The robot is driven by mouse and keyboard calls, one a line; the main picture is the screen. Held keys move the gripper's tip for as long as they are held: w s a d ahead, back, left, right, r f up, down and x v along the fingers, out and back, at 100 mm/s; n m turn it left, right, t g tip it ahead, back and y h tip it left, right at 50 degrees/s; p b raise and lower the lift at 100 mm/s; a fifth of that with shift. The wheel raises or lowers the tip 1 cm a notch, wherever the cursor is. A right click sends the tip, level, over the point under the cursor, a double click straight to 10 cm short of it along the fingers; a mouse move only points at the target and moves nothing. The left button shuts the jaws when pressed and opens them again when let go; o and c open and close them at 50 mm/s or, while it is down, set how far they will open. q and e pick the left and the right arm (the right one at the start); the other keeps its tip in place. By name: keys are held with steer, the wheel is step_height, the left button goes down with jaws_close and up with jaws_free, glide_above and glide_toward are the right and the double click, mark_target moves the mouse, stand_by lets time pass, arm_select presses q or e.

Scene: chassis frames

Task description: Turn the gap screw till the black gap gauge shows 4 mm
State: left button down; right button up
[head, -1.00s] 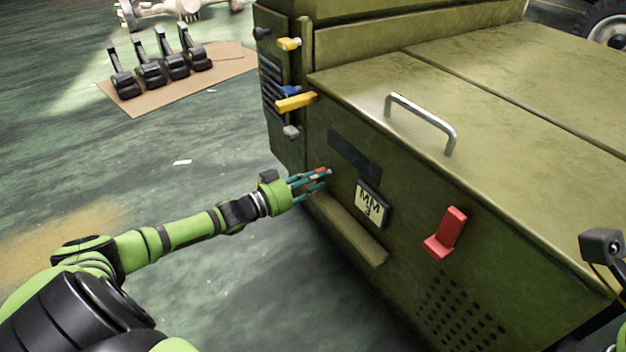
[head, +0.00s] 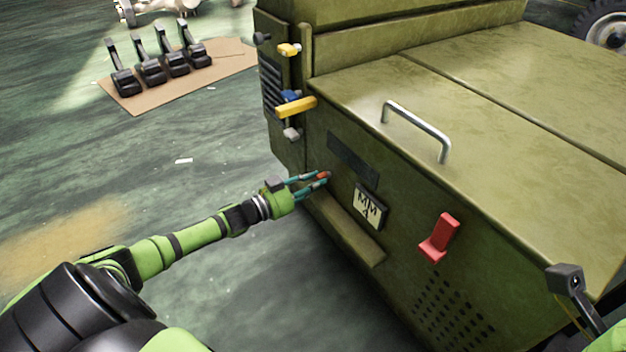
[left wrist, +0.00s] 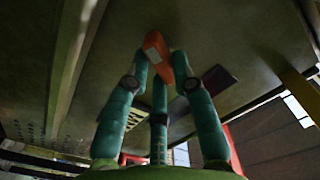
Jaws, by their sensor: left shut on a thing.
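The gap screw shows as a small orange-red knob (head: 323,175) on the front of the olive machine. It also shows in the left wrist view (left wrist: 157,52), between the fingertips. My left gripper (head: 317,180), with teal fingers, is shut on this knob, with fingers on both sides of it and one below in the left wrist view (left wrist: 160,68). The gap gauge (head: 369,206) is a black-edged plate with a cream face, just right of the knob. Its face shows "MM" above a mark too small to read surely.
A ledge (head: 352,234) juts out below the knob and gauge. A red lever (head: 440,238) is to the right, a metal handle (head: 418,130) on top. Yellow levers (head: 296,106) stick out at the upper left. Black pedals (head: 160,65) lie on cardboard; open floor is left.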

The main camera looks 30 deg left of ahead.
arm_select(q)
steer(key=shift+m, duration=0.4)
steer(key=c, duration=1)
jaws_free()
steer(key=shift+c, duration=0.2)
steer(key=shift+s, duration=0.1)
steer(key=v, duration=1.2)
steer(key=shift+f, duration=0.1)
